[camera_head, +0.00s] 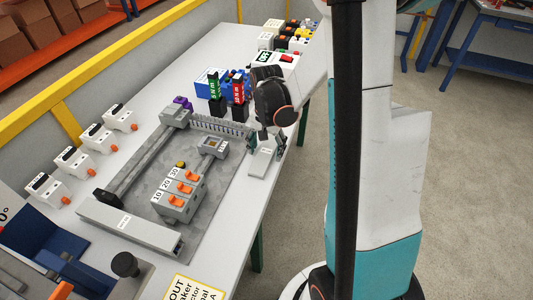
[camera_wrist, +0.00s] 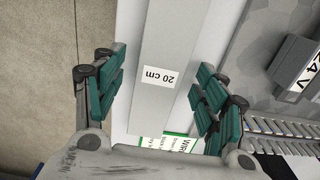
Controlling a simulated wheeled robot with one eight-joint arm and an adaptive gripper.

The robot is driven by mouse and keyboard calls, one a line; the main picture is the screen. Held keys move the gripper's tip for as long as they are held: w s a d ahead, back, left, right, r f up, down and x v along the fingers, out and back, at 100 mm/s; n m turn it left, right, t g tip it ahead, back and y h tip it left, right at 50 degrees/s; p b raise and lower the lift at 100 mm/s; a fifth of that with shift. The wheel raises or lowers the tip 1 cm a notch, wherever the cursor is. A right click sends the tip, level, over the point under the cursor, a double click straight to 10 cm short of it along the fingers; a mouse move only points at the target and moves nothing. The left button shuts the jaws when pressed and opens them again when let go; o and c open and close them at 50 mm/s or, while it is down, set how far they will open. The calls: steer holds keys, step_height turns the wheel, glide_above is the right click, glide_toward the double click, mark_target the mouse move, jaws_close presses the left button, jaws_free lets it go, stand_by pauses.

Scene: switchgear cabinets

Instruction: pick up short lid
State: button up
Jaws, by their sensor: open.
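The short lid (camera_head: 262,163) is a flat light-grey strip lying at the right edge of the white table. In the wrist view the lid (camera_wrist: 178,40) carries a "20 cm" label and runs between the finger pads. My gripper (camera_head: 266,140) is open over the lid. In the wrist view its teal-padded fingers (camera_wrist: 160,88) stand on both sides of the strip, with a gap on each side.
A grey mounting plate (camera_head: 215,190) with a slotted duct, orange-switched breakers (camera_head: 178,196) and a "24 V" module (camera_wrist: 296,62) lies beside the lid. Green and red boxes (camera_head: 238,95) stand behind. A green-and-white label (camera_wrist: 165,145) lies under the gripper. Floor is open to the right.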

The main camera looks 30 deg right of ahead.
steer(key=shift+c, duration=0.6)
steer(key=c, duration=1)
steer(key=shift+r, duration=0.15)
